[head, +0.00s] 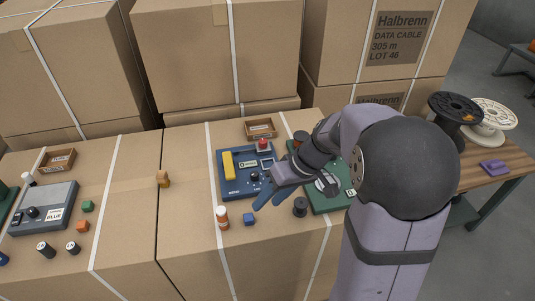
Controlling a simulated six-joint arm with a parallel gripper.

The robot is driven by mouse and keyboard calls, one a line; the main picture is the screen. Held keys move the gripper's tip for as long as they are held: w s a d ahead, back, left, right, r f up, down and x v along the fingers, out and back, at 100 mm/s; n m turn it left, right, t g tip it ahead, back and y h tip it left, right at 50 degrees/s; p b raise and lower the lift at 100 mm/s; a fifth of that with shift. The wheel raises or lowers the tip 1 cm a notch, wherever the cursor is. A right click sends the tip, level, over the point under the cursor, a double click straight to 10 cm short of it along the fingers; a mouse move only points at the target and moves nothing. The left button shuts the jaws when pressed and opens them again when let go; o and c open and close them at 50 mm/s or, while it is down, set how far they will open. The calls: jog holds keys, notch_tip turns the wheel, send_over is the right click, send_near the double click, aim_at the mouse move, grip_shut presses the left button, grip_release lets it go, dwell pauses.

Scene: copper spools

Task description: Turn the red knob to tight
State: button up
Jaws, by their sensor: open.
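A red knob-like part (263,144) stands on a pale base at the upper right of a blue panel (232,190) on the cardboard boxes. Its pointer and any tight marking are too small to read. The panel also carries a yellow bar (228,165) and a small dark knob (255,176). I see nothing between the fingers.
A green panel (322,204) lies partly hidden under my arm. A grey device (58,208) sits left. Tall boxes (205,60) close off the back.

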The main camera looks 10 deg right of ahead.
aim_at(265, 141)
jog(key=w+d+n+t+y+b, duration=0.1)
jog(key=w, duration=0.2)
jog(key=w+d+f+t+y+b, duration=0.1)
jog(key=w+b, duration=0.1)
jog(key=w, duration=0.2)
jog(key=w+d+f+n+t+b, duration=0.1)
jog(key=w+b, duration=0.1)
jog(key=w, duration=0.2)
jog(key=shift+w+f+n+y, duration=0.15)
jog(key=shift+n+y, duration=0.15)
jog(key=shift+y, duration=0.1)
jog(key=w+d+n+t+b, duration=0.1)
jog(key=w+d, duration=0.1)
jog(key=w+d+r+n+t+y+b, duration=0.1)
jog(key=w+d+t, duration=0.1)
jog(key=w, duration=0.1)
jog(key=w+d+t+b, duration=0.1)
jog(key=w+d+b, duration=0.1)
jog(key=w, duration=0.1)
jog(key=shift+w+d+r+n+t, duration=0.2)
jog(key=shift+w+r+n+t, duration=0.05)
jog(key=shift+r+n+t, duration=0.15)
jog(key=shift+p+x, duration=0.65)
jog(key=shift+x, duration=3)
jog(key=shift+w+d+r, duration=0.1)
jog(key=shift+w+r, duration=0.05)
jog(key=shift+r, duration=0.05)
grip_shut()
